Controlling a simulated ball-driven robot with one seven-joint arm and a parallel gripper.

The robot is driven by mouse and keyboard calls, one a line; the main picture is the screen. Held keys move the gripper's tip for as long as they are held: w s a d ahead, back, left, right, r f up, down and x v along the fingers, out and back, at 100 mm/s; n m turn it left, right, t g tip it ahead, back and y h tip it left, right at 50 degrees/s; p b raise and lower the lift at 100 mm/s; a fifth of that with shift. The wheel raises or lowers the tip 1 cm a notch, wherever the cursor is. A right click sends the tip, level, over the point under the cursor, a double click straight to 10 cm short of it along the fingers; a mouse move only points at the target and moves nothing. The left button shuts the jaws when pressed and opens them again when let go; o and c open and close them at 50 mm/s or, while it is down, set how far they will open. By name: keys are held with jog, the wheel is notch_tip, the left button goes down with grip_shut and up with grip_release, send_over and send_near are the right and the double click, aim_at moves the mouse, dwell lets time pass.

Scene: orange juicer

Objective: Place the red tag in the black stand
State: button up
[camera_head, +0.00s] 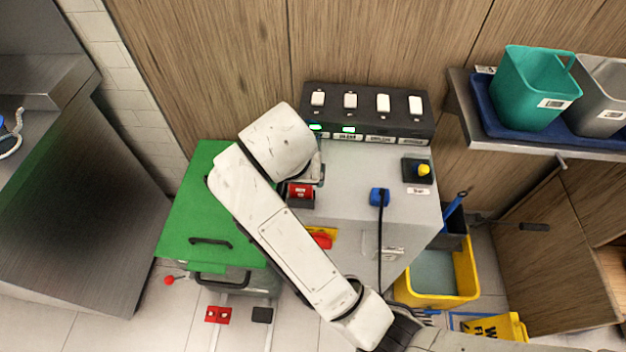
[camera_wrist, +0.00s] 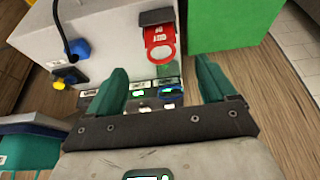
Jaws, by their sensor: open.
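The red tag (camera_head: 300,190) is at the black stand (camera_head: 301,202) on the machine's grey top, partly beside my arm. In the wrist view the red tag (camera_wrist: 158,40), with a ring at its near end, meets the black stand (camera_wrist: 157,17) at its far end and appears seated in it. My gripper (camera_wrist: 161,66) is open, its two green fingers apart on either side below the tag's ring. Nothing shows between the fingers. My arm hides most of the gripper in the head view.
The switch panel (camera_head: 368,113) stands along the machine's back edge. A green lid (camera_head: 190,210) is to the left. A blue plug (camera_head: 379,196) with a black cable and a yellow button (camera_head: 424,170) are to the right. A yellow bucket (camera_head: 462,282) stands on the floor.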

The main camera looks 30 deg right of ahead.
jog(key=s+d+f+n+g+y, duration=0.1)
jog(key=s+d+f+n, duration=0.1)
jog(key=s, duration=0.6)
jog(key=s+d+f+n+g, duration=0.1)
jog(key=s+d+f+n, duration=0.1)
jog(key=s+d+f, duration=0.3)
jog(key=s+d+f+n+y, duration=0.1)
jog(key=s+d+f+n, duration=0.1)
jog(key=s+f, duration=0.5)
jog(key=s+d, duration=0.1)
jog(key=s, duration=0.5)
jog(key=shift+d+f+n+g+y, duration=0.25)
jog(key=shift+n+g+y, duration=0.05)
jog(key=shift+g, duration=0.1)
